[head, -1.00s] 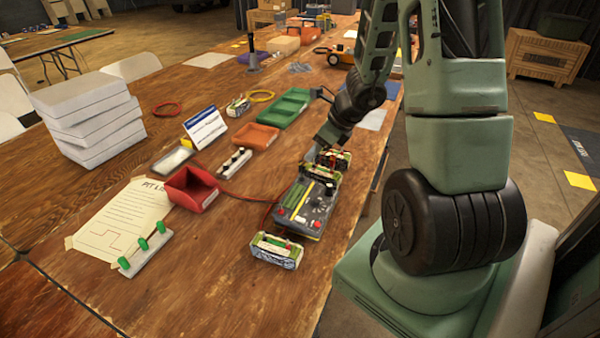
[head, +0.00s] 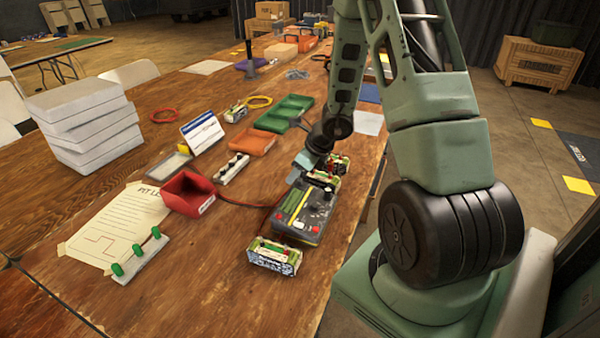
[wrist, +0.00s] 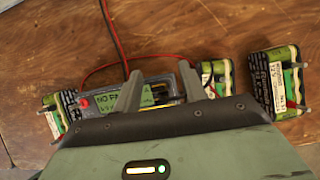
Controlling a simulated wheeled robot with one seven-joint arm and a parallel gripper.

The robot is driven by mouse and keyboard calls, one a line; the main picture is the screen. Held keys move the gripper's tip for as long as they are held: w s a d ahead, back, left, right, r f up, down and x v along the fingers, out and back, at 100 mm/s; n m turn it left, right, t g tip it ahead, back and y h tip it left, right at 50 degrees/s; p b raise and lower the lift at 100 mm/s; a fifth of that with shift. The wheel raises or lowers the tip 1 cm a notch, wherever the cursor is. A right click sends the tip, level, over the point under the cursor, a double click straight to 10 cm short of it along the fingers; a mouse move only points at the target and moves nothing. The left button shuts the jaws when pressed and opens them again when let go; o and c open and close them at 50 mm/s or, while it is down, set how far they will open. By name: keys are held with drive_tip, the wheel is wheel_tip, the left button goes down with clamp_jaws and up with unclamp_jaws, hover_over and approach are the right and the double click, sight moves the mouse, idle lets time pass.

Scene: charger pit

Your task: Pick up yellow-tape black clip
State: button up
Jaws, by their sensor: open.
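My gripper (head: 297,180) is low over the far left edge of the grey charger (head: 325,207). In the wrist view, my gripper (wrist: 156,66) has its two fingers spread apart, with nothing seen held between them. The charger (wrist: 158,92) lies just beyond and below the fingers, its green display partly covered by them. A small yellow piece (wrist: 187,67) shows beside the right finger; I cannot tell whether it belongs to the yellow-tape black clip. The clip is not clearly made out in either view. A red clip or knob (wrist: 85,102) sits at the charger's left end.
Battery packs stand near the charger: one in front (head: 274,258) and two behind, one of them here (wrist: 275,80). Red and black leads (wrist: 112,30) run across the table. A red bin (head: 190,193) and an orange tray (head: 250,142) lie left.

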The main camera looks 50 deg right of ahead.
drive_tip(key=c, duration=0.9)
drive_tip(key=shift+o, duration=0.2)
drive_tip(key=shift+r, duration=0.15)
wheel_tip(320, 180, up, 10)
drive_tip(key=p, duration=0.4)
